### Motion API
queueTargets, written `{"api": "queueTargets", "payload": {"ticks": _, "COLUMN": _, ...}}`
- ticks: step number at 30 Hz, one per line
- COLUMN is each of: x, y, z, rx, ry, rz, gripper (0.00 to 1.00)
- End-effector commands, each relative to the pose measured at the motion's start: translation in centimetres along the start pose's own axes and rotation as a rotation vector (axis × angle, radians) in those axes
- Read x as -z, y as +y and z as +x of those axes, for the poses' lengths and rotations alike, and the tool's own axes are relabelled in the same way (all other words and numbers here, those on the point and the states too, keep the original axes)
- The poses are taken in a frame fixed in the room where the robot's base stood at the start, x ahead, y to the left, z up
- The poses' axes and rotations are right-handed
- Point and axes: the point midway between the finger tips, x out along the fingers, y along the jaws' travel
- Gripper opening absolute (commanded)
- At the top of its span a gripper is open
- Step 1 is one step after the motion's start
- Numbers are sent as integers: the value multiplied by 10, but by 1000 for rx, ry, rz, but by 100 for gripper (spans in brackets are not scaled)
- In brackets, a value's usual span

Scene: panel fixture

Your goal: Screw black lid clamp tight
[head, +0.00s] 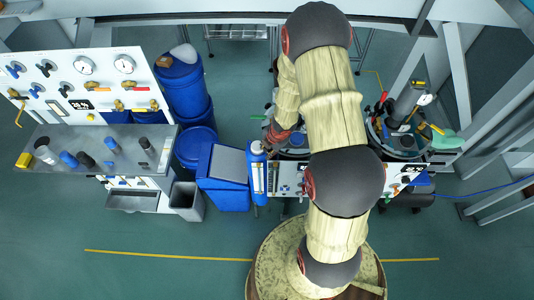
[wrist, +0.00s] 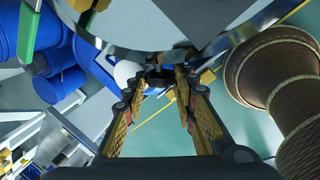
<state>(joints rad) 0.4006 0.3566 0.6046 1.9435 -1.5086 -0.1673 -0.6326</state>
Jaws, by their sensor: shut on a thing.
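In the wrist view, my gripper (wrist: 160,80) reaches away from the camera, its two yellow-and-black fingers converging at the tips. They are shut on a small dark part, the black lid clamp (wrist: 157,75), below the rim of a large grey round lid or vessel (wrist: 165,20). The clamp is mostly hidden by the fingertips, so its thread and seating cannot be seen. In the head view, my gripper (head: 272,136) is just left of my arm, over the left part of the white panel fixture (head: 287,177). My arm hides much of the vessel there.
A second round vessel (head: 402,145) with valves and a green-handled part stands right of my arm. A blue cylinder (head: 257,172) and blue bin (head: 222,180) are close on the left. A valve panel (head: 85,85) with a shelf is further left. The front floor is clear.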

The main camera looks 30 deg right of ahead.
Motion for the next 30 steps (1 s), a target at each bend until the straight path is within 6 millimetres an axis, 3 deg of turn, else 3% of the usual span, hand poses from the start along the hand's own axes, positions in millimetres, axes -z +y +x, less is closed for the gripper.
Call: {"api": "queueTargets", "payload": {"ticks": 30, "x": -1, "y": -5, "z": 4, "rx": -300, "ry": -3, "rz": -2, "gripper": 2}}
